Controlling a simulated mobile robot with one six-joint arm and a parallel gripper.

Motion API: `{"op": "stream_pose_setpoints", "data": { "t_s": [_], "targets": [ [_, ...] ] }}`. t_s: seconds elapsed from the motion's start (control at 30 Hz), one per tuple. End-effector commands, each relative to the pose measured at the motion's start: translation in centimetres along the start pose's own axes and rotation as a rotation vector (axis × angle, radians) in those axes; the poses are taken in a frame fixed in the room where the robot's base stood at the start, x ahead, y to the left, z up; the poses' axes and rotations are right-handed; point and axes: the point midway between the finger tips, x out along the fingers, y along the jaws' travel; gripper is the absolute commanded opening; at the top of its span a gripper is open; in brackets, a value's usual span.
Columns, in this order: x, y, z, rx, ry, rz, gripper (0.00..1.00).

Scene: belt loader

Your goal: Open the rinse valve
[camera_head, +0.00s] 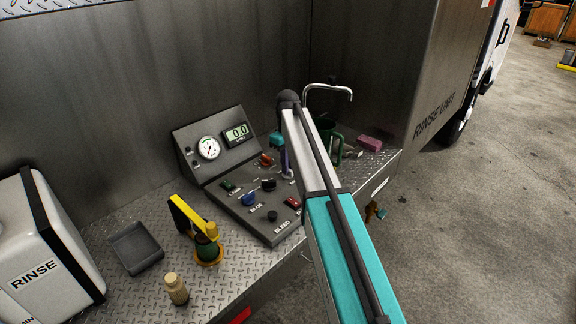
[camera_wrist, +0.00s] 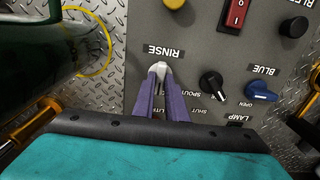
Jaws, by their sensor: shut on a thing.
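The rinse valve's pale lever (camera_wrist: 161,68) sits on the grey control panel (camera_wrist: 145,22), beside the RINSE label in the wrist view. My gripper (camera_wrist: 161,76) has its purple fingers closed on this lever from either side. The fingers hide much of the lever and the markings around it, so I cannot tell its exact setting. In the head view my gripper (camera_head: 286,170) is at the panel's back right, with a pale part of the lever (camera_head: 288,174) showing below the fingers. My arm hides part of that area.
Close by are a black selector knob (camera_wrist: 213,86), a blue knob (camera_wrist: 262,91), a red switch (camera_wrist: 234,14) and a yellow knob (camera_wrist: 174,3). A dark green can (camera_head: 328,133) and tap (camera_head: 330,90) stand behind my arm. A grey tray (camera_head: 136,249) lies left.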

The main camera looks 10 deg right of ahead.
Motion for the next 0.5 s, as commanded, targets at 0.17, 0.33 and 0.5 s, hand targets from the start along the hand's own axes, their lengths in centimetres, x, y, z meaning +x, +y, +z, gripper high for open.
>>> {"op": "stream_pose_setpoints", "data": {
  "t_s": [0.17, 0.33, 0.5],
  "targets": [
    [-0.23, 0.15, -0.2, -0.006, 0.006, 0.005, 0.0],
    [-0.24, 0.16, -0.21, -0.005, 0.007, 0.005, 0.0],
    [-0.17, 0.12, -0.16, -0.004, 0.005, 0.004, 0.3]
  ]
}}
